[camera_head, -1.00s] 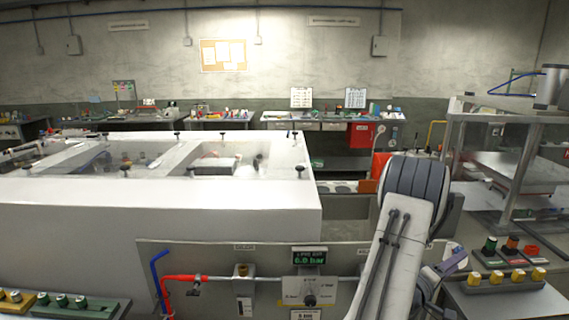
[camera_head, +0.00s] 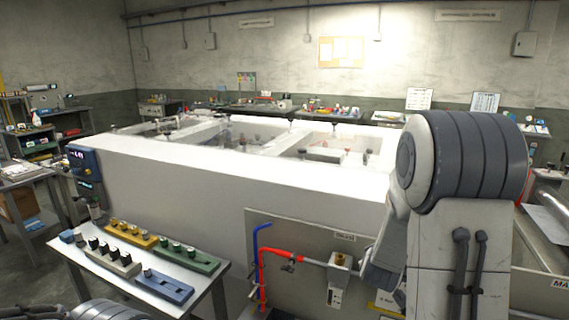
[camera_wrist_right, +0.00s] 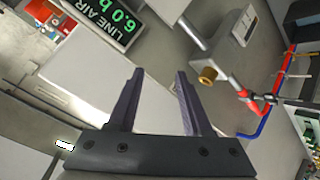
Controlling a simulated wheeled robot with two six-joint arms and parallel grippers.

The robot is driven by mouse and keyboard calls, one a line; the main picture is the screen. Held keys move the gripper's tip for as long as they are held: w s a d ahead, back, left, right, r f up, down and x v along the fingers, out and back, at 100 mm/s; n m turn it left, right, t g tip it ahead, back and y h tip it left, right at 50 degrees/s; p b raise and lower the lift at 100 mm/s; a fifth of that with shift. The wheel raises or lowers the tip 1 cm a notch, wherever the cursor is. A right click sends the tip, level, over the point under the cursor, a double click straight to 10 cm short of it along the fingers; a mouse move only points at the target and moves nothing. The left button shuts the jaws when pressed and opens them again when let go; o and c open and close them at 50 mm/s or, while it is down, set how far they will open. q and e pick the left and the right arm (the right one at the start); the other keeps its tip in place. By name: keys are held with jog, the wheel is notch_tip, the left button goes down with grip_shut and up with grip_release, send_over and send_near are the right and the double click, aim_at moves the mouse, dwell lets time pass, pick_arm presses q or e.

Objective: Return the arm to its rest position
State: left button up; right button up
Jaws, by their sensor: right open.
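My right arm (camera_head: 460,200) stands large at the right of the head view, bent, with its lower part running down out of the picture. My right gripper (camera_wrist_right: 158,75) shows in the wrist view, its two dark fingers apart with nothing between them. My left gripper is not in view; only a dark rounded part of my left arm shows at the bottom left of the head view.
A long white glovebox-like enclosure (camera_head: 200,165) fills the middle. In front is a panel with a red pipe (camera_head: 275,253) and blue pipe (camera_head: 255,240). A small table (camera_head: 75,250) at left holds coloured trays of knobs (camera_head: 133,233). Floor shows at far left.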

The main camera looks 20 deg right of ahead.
jog(key=s+a+f+n+g+y+b, duration=0.15)
jog(key=a+y, duration=0.25)
jog(key=a, duration=0.9)
jog(key=s+a+f+n+y+b, duration=0.1)
jog(key=a+f+n+y+b, duration=0.15)
jog(key=a, duration=1.15)
jog(key=s+a+n+g+y, duration=0.2)
jog(key=s+a+g+y, duration=0.1)
jog(key=s+a, duration=0.6)
jog(key=s+a+n+g+h+b, duration=0.1)
jog(key=s+g, duration=0.3)
jog(key=s, duration=0.9)
jog(key=shift+s+a+f+n+b, duration=0.15)
jog(key=shift+a+f+n+b, duration=0.05)
jog(key=shift+a+n+b, duration=0.5)
jog(key=shift+d+h, duration=0.15)
jog(key=shift+h, duration=0.1)
